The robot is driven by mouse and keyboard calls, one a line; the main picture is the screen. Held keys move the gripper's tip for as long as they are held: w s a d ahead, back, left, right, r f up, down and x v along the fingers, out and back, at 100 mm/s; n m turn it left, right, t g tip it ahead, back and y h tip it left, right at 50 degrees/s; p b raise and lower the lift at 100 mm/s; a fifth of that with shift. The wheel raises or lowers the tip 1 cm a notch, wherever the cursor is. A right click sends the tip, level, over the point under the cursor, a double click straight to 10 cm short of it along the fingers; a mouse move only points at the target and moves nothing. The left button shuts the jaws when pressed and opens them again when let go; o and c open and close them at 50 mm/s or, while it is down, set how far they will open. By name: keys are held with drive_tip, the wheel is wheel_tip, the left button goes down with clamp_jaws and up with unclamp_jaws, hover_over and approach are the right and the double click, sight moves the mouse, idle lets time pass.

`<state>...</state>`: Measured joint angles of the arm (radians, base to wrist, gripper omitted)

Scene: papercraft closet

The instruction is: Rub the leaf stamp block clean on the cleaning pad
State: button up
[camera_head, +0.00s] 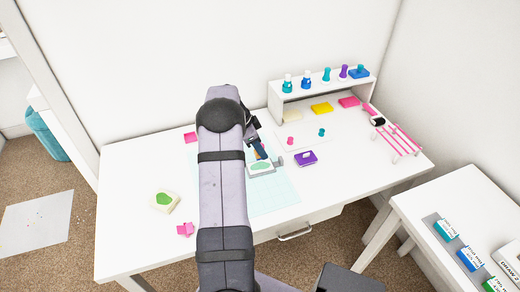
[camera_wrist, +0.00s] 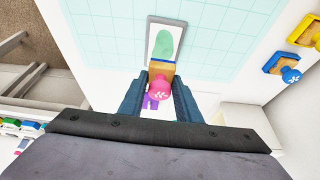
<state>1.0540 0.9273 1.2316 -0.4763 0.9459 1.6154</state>
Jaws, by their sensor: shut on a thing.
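My gripper (camera_wrist: 160,84) is shut on a small wooden stamp block (camera_wrist: 161,67) with a pink knob, held between the two fingers. Its underside is hidden, so I cannot see any ink on it. In the head view my gripper (camera_head: 261,150) is partly behind my arm, over the pale blue grid mat (camera_head: 284,194). Just beyond the block is a grey-framed tray (camera_wrist: 150,40) with a green leaf shape; it also shows in the head view (camera_head: 263,168). I cannot tell if block and tray touch. A cream pad (camera_head: 168,206) with a green mark, possibly the cleaning pad, lies left.
A small white shelf (camera_head: 318,87) with several bottles and stamps stands at the back. The left tabletop is mostly clear.

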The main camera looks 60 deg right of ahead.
drive_tip(key=b, duration=0.3)
hover_over(262, 166)
drive_tip(key=shift+w+a+f, duration=0.15)
drive_tip(key=shift+w+f, duration=0.05)
drive_tip(key=shift+f, duration=0.95)
drive_tip(key=shift+w+a+f, duration=0.1)
drive_tip(key=shift+w+f, duration=0.05)
drive_tip(key=shift+f, duration=0.95)
drive_tip(key=shift+a+f+b, duration=0.1)
drive_tip(key=shift+f+b, duration=0.7)
drive_tip(key=shift+b, duration=0.55)
drive_tip(key=shift+s, duration=0.2)
drive_tip(key=shift+s+d+r, duration=0.1)
drive_tip(key=shift+s+d, duration=0.2)
drive_tip(key=shift+d, duration=0.1)
drive_tip(key=shift+w, duration=0.1)
drive_tip(key=shift+w+a+b, duration=0.4)
drive_tip(key=shift+w+a, duration=0.3)
drive_tip(key=shift+w, duration=0.1)
drive_tip(key=shift+s+d, duration=0.1)
drive_tip(key=shift+s, duration=0.05)
drive_tip(key=shift+s+d, duration=0.65)
drive_tip(key=shift+s, duration=0.05)
drive_tip(key=shift+a, duration=0.1)
